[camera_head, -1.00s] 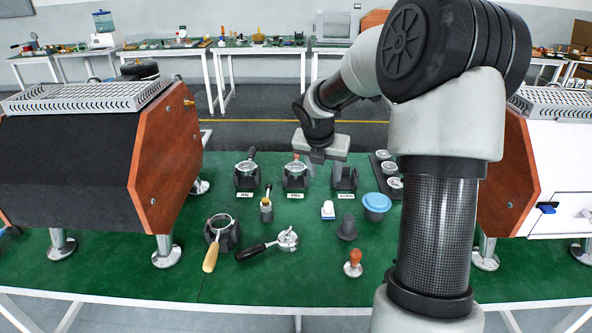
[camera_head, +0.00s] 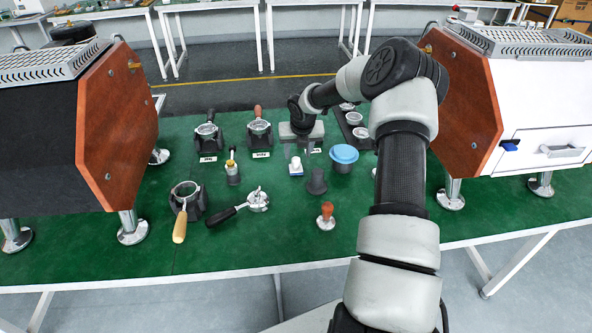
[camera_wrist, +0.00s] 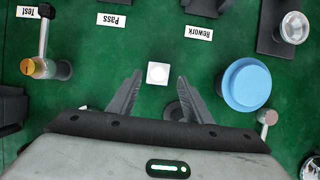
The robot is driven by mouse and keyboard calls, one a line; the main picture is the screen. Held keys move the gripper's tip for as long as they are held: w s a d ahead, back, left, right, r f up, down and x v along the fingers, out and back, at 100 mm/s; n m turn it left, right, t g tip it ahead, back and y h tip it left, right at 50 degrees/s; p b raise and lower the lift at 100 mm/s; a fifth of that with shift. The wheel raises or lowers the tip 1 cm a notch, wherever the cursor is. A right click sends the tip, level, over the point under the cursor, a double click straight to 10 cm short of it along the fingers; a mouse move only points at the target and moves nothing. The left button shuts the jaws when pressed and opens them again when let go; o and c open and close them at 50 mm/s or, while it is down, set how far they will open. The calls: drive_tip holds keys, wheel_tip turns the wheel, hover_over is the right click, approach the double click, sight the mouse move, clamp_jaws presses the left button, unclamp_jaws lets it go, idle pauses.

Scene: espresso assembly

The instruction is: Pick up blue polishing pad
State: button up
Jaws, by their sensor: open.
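My gripper (camera_wrist: 160,84) is open and empty, pointing down above the table. In the head view my gripper (camera_head: 303,150) hangs just behind and above the piece, apart from it. A larger round blue-topped container (camera_head: 344,155) stands to the right; it also shows in the wrist view (camera_wrist: 247,84).
A dark grey cone-shaped piece (camera_head: 316,182) stands close in front, right of the white-topped piece. A brush (camera_head: 232,172) stands to the left. A wooden-handled tamper (camera_head: 326,216) and a black-handled portafilter (camera_head: 240,206) are nearer the front. Holders with labels line the back.

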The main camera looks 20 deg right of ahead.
sight(296, 159)
drive_tip(key=shift+b+x, duration=0.85)
drive_tip(key=shift+x, duration=2.15)
drive_tip(key=shift+w+a, duration=0.1)
drive_tip(key=shift+w, duration=0.05)
drive_tip(key=c, duration=1.1)
